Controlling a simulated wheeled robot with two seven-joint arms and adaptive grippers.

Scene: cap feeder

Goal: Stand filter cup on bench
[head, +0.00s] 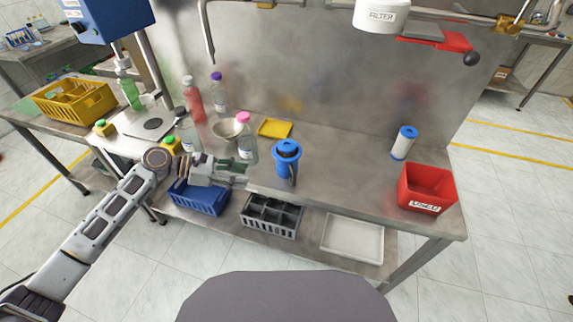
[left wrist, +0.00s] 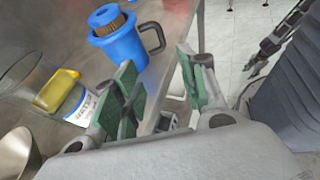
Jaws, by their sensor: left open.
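The blue filter cup (head: 287,158) stands upright on the bench (head: 340,170) close to its front edge. In the left wrist view the cup (left wrist: 122,48) shows its dark side handle, with a brown ribbed filter inside its open top. My left gripper (head: 246,170) is left of the cup at the bench's front edge. In the left wrist view its green-padded fingers (left wrist: 158,78) are apart, with nothing between them; the cup is beyond them, not touching. A dark arm end, apparently my right gripper (left wrist: 254,66), is small at the upper right, its jaws unclear.
A white-and-blue cartridge (head: 403,143) and a red bin (head: 427,190) are at right. A white FILTER housing (head: 381,16) hangs above. Bench right of the cup is clear.

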